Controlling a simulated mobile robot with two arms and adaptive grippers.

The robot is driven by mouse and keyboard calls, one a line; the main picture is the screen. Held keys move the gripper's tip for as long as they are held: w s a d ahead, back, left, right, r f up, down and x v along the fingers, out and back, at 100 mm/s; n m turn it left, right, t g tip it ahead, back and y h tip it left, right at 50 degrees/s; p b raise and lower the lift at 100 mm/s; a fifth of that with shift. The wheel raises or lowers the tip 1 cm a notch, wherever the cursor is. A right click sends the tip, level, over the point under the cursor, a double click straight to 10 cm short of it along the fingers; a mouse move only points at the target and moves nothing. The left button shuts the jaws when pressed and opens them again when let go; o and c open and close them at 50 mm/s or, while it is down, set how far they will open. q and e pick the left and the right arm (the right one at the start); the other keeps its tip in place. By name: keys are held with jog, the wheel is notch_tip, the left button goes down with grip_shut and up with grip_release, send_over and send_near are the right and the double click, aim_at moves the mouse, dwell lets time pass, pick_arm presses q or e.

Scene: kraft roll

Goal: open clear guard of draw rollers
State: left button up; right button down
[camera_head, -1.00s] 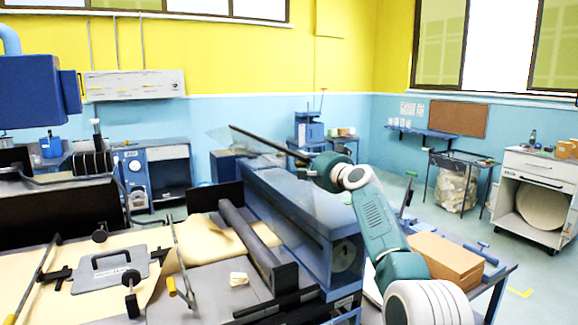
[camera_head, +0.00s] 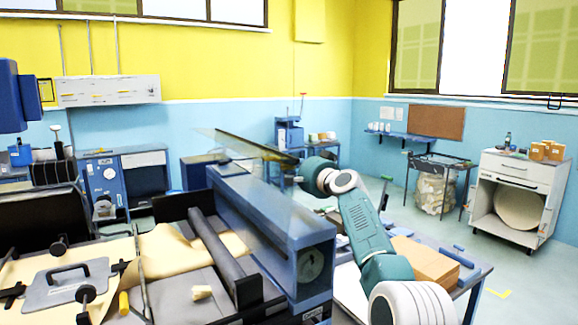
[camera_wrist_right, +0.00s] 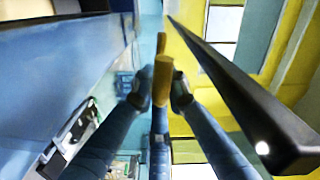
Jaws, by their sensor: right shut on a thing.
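The clear guard (camera_head: 217,143) is a see-through panel with a dark edge bar (camera_head: 255,149). It is raised and tilted over the blue roller housing (camera_head: 262,215). The dark bar also runs along the right of the right wrist view (camera_wrist_right: 245,90). My right gripper (camera_head: 297,170) is at the near end of the bar; its fingers are small and partly hidden there. In the right wrist view my right gripper (camera_wrist_right: 160,90) is shut on a yellow knob (camera_wrist_right: 162,75), between the two fingertips. My left gripper is not in view.
A dark roller (camera_head: 222,245) lies left of the housing, beside kraft paper (camera_head: 165,255). A grey plate with a handle (camera_head: 65,285) lies on the paper. A cardboard box (camera_head: 425,262) sits on the bench at right. Open floor (camera_head: 515,270) lies beyond.

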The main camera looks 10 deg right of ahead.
jog(key=shift+d+r, duration=0.15)
jog(key=shift+r, duration=0.1)
jog(key=c, duration=1.9)
grip_release()
jog(key=shift+o, duration=0.7)
jog(key=shift+f, duration=0.15)
jog(key=shift+f, duration=0.1)
jog(key=v, duration=1.2)
